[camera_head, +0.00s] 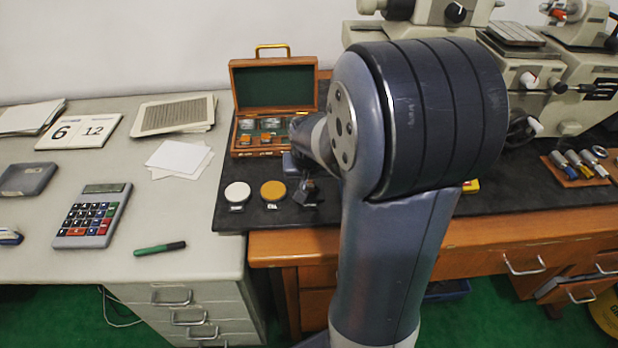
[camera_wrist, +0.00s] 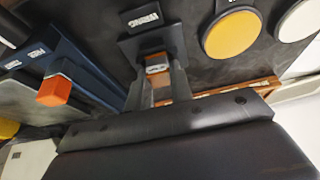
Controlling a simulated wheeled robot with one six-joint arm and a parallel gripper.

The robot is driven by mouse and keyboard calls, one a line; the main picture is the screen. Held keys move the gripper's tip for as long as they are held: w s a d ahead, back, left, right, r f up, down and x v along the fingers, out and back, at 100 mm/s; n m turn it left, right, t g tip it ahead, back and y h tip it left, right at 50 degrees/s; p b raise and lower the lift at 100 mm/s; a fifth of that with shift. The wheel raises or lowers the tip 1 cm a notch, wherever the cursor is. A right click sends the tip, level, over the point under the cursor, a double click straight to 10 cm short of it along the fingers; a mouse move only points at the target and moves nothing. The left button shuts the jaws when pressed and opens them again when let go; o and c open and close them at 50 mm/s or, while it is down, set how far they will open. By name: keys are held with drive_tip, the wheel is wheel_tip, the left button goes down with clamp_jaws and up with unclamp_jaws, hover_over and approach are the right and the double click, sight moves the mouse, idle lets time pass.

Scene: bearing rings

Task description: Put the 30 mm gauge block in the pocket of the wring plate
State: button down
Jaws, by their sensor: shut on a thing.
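My gripper (camera_wrist: 158,80) is shut on a small orange and pale block (camera_wrist: 157,64), seen between the fingers in the wrist view; its size mark is unreadable. Just past the fingertips is a dark plate (camera_wrist: 155,42) with a white label, which looks like the wring plate. The block is at the plate's near edge in that view; I cannot tell whether they touch. The pocket is hidden behind the fingers and block. In the head view the dark plate (camera_head: 308,196) shows beside my arm, which hides most of my gripper.
An amber disc (camera_head: 273,191) and a white disc (camera_head: 237,193) lie left of the plate on the black mat. An open wooden case (camera_head: 273,62) with orange-topped blocks stands behind. A blue holder (camera_wrist: 75,60) with an orange piece (camera_wrist: 55,91) is close by in the wrist view.

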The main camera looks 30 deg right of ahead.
drive_tip(key=shift+f, duration=0.15)
idle(0.6)
drive_tip(key=c, duration=1.2)
unclamp_jaws()
drive_tip(key=shift+o, duration=0.2)
drive_tip(key=shift+r+p, duration=3.2)
drive_tip(key=shift+r, duration=1.15)
drive_tip(key=shift+f, duration=0.25)
wheel_tip(320, 180, down, 8)
drive_tip(key=b, duration=0.6)
drive_tip(key=shift+f+b, duration=0.1)
drive_tip(key=shift+b, duration=0.25)
